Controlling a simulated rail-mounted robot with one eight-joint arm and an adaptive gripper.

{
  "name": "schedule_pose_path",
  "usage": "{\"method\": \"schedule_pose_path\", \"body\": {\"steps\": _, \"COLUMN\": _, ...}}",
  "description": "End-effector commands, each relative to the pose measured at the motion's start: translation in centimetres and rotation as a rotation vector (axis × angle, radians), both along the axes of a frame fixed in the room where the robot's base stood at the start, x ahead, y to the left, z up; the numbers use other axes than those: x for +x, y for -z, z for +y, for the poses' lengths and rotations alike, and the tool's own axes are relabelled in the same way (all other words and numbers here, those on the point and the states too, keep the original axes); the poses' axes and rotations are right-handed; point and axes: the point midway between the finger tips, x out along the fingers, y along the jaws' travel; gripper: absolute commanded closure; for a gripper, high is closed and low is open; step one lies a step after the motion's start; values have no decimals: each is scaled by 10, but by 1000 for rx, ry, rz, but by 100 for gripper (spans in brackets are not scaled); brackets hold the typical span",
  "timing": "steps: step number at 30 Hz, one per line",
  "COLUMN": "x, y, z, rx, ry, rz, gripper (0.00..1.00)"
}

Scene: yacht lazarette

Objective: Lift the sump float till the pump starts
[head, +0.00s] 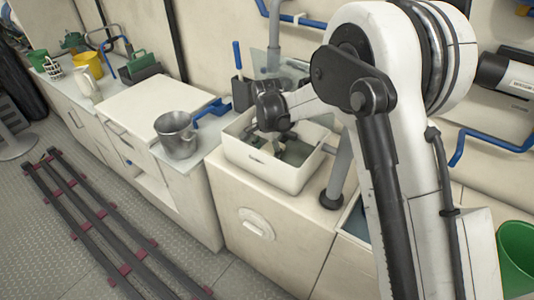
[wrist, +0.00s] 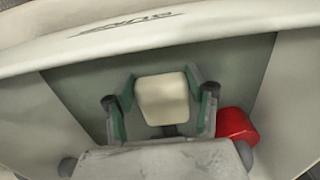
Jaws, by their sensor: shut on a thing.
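A cream sump box (head: 262,168) stands open on the counter; its rim and wall also show in the wrist view (wrist: 90,55). My gripper (head: 285,140) reaches down into it. In the wrist view my gripper (wrist: 162,112) has its green-padded fingers on either side of a cream block with rounded corners, which looks like the float (wrist: 162,98). It is shut on this block. A dark stem shows just below the block. A red rounded part (wrist: 236,124) sits right of the fingers, apart from the block. In the head view my arm hides much of the box's inside. The pump cannot be made out.
A grey pipe (head: 340,170) rises close at the box's right. A green bucket (head: 517,258) is at lower right. Dark rails (head: 95,215) lie on the floor.

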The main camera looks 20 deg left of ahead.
Motion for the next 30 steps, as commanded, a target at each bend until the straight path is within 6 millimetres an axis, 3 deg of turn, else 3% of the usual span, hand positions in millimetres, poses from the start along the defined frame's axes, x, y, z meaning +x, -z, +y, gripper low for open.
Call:
{"method": "schedule_pose_path", "body": {"steps": 5, "x": 0, "y": 0, "z": 0, "rx": 0, "ry": 0, "rz": 0, "gripper": 98}}
{"method": "schedule_pose_path", "body": {"steps": 8, "x": 1, "y": -3, "z": 0, "rx": 0, "ry": 0, "rz": 0, "gripper": 98}}
{"method": "schedule_pose_path", "body": {"steps": 17, "x": 12, "y": -37, "z": -4, "rx": 0, "ry": 2, "rz": -2, "gripper": 98}}
{"method": "schedule_pose_path", "body": {"steps": 25, "x": 13, "y": -39, "z": -5, "rx": 0, "ry": 2, "rz": -4, "gripper": 98}}
{"method": "schedule_pose_path", "body": {"steps": 26, "x": 13, "y": -38, "z": -5, "rx": -1, "ry": 2, "rz": -5, "gripper": 48}}
{"method": "schedule_pose_path", "body": {"steps": 30, "x": 13, "y": -38, "z": -4, "rx": 0, "ry": 1, "rz": -3, "gripper": 30}}
